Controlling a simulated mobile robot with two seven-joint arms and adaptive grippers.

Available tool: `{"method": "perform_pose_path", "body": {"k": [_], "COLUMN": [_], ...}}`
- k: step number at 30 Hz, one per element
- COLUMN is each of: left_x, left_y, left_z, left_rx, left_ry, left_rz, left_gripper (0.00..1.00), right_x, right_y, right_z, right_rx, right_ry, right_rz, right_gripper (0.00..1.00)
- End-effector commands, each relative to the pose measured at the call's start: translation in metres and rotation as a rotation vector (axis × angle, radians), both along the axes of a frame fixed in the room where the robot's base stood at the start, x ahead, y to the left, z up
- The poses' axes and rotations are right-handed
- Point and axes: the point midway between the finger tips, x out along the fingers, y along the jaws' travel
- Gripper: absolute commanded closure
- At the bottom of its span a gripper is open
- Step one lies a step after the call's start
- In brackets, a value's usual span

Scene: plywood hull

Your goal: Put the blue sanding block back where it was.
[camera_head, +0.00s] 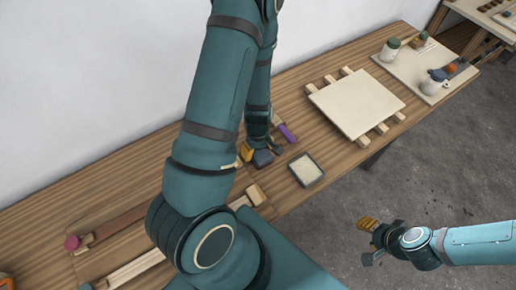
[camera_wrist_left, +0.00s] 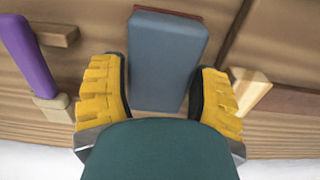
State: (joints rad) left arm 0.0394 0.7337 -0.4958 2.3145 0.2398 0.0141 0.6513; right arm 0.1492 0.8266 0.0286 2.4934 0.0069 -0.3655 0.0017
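The blue sanding block (camera_head: 262,158) is on the plywood-coloured bench, left of a small dark tray. In the left wrist view the block (camera_wrist_left: 168,60) is a blue-grey slab with a thin reddish-brown layer at its far end. My left gripper (camera_head: 259,150) is down at the block, partly hidden by my arm. In the left wrist view its yellow-padded fingers (camera_wrist_left: 160,95) stand on both sides of the block, with a narrow gap on the right side. My right gripper (camera_head: 370,241) is open and empty, off the bench's front edge above the grey floor.
The dark-rimmed tray (camera_head: 318,179) with pale contents is close to the right of the block. A purple-handled tool (camera_head: 287,133) lies behind. A pale board (camera_head: 357,102) on wooden strips lies farther right, before a panel with jars (camera_head: 390,50). My left arm hides part of the bench.

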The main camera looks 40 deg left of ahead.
Motion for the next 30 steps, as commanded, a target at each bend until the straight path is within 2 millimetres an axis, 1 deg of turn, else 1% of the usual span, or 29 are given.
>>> {"method": "perform_pose_path", "body": {"k": [1, 2, 11, 14, 17, 20, 24, 27, 30], "left_x": [0.0, 0.0, 0.0, 0.0, 0.001, 0.002, 0.001, 0.001, 0.001], "left_y": [0.0, 0.0, 0.0, 0.0, 0.0, 0.0, -0.001, -0.001, -0.001], "left_z": [0.0, 0.0, 0.001, 0.005, 0.017, 0.037, 0.068, 0.088, 0.104], "left_rx": [0.0, 0.0, 0.0, 0.0, 0.002, 0.001, 0.001, 0.001, 0.001], "left_ry": [0.0, 0.0, 0.0, 0.0, -0.005, -0.006, -0.004, -0.004, -0.004], "left_rz": [0.0, 0.0, 0.0, 0.0, -0.002, -0.002, -0.004, -0.003, -0.002], "left_gripper": [0.15, 0.1, 0.1, 0.1, 0.1, 0.1, 0.1, 0.1, 0.1], "right_x": [0.0, 0.0, 0.0, 0.0, 0.0, 0.0, -0.001, -0.001, 0.0], "right_y": [0.0, 0.0, 0.0, 0.0, 0.0, -0.001, -0.001, -0.001, -0.001], "right_z": [0.0, 0.0, 0.001, 0.004, 0.007, 0.013, 0.023, 0.03, 0.035], "right_rx": [0.0, 0.0, 0.0, 0.0, 0.001, 0.002, 0.003, 0.004, 0.005], "right_ry": [0.0, 0.0, 0.0, 0.0, 0.0, 0.0, 0.0, -0.001, 0.0], "right_rz": [0.0, 0.0, 0.0, 0.0, 0.0, 0.0, -0.001, 0.001, 0.002], "right_gripper": [0.53, 0.53, 0.53, 0.53, 0.53, 0.53, 0.53, 0.53, 0.53]}}
